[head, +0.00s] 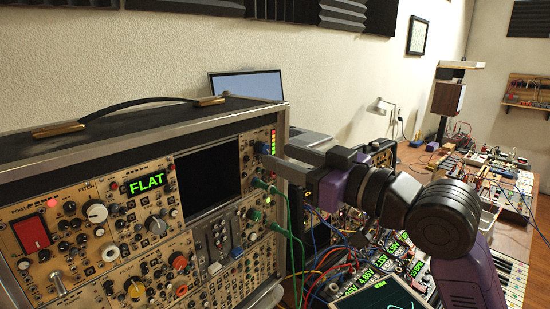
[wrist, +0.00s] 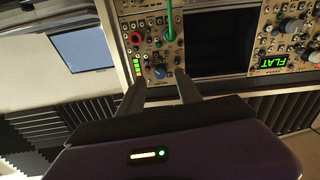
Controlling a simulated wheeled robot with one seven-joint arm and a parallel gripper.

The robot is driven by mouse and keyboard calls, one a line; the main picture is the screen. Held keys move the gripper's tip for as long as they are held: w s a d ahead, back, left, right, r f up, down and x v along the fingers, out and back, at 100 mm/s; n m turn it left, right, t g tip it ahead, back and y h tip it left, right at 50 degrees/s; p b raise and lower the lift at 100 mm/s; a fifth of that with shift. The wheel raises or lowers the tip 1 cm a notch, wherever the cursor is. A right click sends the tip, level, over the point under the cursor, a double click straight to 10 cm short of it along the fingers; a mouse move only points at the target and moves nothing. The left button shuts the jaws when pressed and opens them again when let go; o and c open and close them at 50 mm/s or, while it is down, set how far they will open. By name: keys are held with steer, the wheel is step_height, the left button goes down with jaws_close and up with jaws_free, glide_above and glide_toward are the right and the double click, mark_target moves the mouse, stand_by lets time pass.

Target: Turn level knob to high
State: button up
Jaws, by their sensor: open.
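A small blue knob (head: 263,148) sits at the upper right of the tan synth panel, next to a vertical light bar (head: 273,142) with green, yellow and red segments. I cannot read its label. In the wrist view the blue knob (wrist: 160,72) shows beside the lit bar (wrist: 138,65). My gripper (head: 279,156) is open and faces the panel near this knob. In the wrist view my gripper (wrist: 160,80) has one fingertip on each side of the knob, with nothing clamped. I cannot tell whether the fingers touch it.
Green cables (head: 290,232) plug into the panel below the knob. A dark screen (head: 208,175) lies left of it, and a display reading FLAT (head: 146,184) further left. A carrying handle (head: 125,108) runs along the case's top. A cluttered bench (head: 490,165) stands to the right.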

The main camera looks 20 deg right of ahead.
steer(key=shift+b+v, duration=0.35)
steer(key=shift+v, duration=1.8)
